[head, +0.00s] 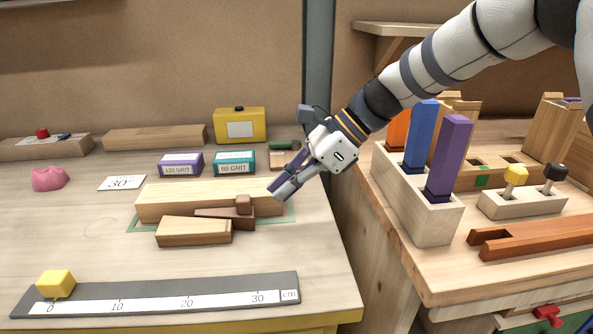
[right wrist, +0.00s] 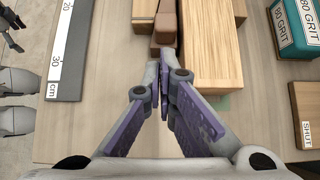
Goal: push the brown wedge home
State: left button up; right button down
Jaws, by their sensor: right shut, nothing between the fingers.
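The brown wedge (head: 240,222) lies between a long light wood block (head: 165,207) behind it and a short light wood block (head: 193,232) in front. A small raised brown piece (head: 244,204) stands at its right end, which sticks out past the short block. In the right wrist view the wedge (right wrist: 165,22) shows just beyond my fingertips. My right gripper (head: 277,192) is shut and empty, angled down at the right end of the blocks. In the right wrist view its fingertips (right wrist: 166,62) overlap the wedge's near end; I cannot tell whether they touch.
A dark ruler board (head: 150,296) with a yellow cube (head: 57,284) lies along the front. Grit boxes (head: 234,163) and a yellow case (head: 240,125) stand behind. A second bench at right holds a slotted rack (head: 420,205). The table's right edge is close by.

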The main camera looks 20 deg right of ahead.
aim_at(251, 202)
jog(key=x, duration=0.3)
jog(key=shift+a+f, duration=0.15)
jog(key=shift+w+a, duration=0.1)
jog(key=shift+w+a, duration=0.35)
jog(key=shift+a, duration=0.25)
jog(key=shift+w+a, duration=0.3)
jog(key=shift+a, duration=0.35)
